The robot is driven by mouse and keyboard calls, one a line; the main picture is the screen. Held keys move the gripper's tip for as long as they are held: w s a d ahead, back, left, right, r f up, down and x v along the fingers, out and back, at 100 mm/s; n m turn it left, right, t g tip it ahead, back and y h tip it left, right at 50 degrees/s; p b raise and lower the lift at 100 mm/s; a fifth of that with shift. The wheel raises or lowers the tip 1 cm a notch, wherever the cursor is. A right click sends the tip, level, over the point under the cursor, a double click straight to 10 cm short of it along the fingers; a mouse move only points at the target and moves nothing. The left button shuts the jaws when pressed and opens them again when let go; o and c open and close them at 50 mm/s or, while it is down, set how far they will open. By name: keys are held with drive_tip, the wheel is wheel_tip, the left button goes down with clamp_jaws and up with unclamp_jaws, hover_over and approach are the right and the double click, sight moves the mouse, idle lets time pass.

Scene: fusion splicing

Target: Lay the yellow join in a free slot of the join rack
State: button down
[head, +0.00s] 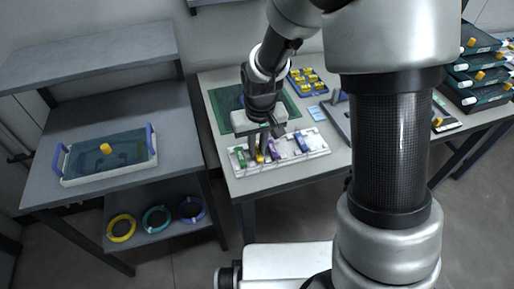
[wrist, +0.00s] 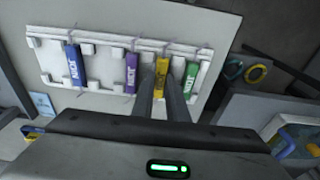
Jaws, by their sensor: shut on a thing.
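The white join rack (head: 318,150) lies near the front edge of the table; it also fills the upper part of the wrist view (wrist: 101,86). A green join (head: 240,156), a purple join (head: 273,150) and a blue join (head: 301,142) lie across it. My gripper (wrist: 163,82) is shut on the yellow join (wrist: 162,65), between the purple join (wrist: 132,72) and the green join (wrist: 190,82). In the head view my gripper (head: 263,142) points down over the rack, with the yellow join (head: 259,157) at its tips. I cannot tell whether the yellow join touches the slot floor.
A green mat (head: 222,108) lies behind the rack. A blue tray of yellow pieces (head: 308,80) stands further back. A blue-handled tray (head: 108,162) sits on the left bench, above several coloured coils (head: 156,219). The rack has bare room between the blue and purple joins.

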sight(259, 156)
drive_tip(key=shift+f, duration=0.2)
drive_tip(key=c, duration=1.7)
unclamp_jaws()
drive_tip(key=shift+c, duration=0.2)
drive_tip(key=shift+r, duration=0.1)
wheel_tip(259, 156, up, 12)
drive_tip(key=s+p, duration=0.1)
drive_tip(key=p, duration=0.2)
drive_tip(key=s+d+r+m+t, duration=0.3)
drive_tip(key=s+d+r+t, duration=0.1)
drive_tip(key=s+d+r, duration=0.8)
drive_tip(key=s+r, duration=0.2)
drive_tip(key=s, duration=0.1)
drive_tip(key=shift+s+d+r, duration=0.25)
drive_tip(key=shift+s+r, duration=0.05)
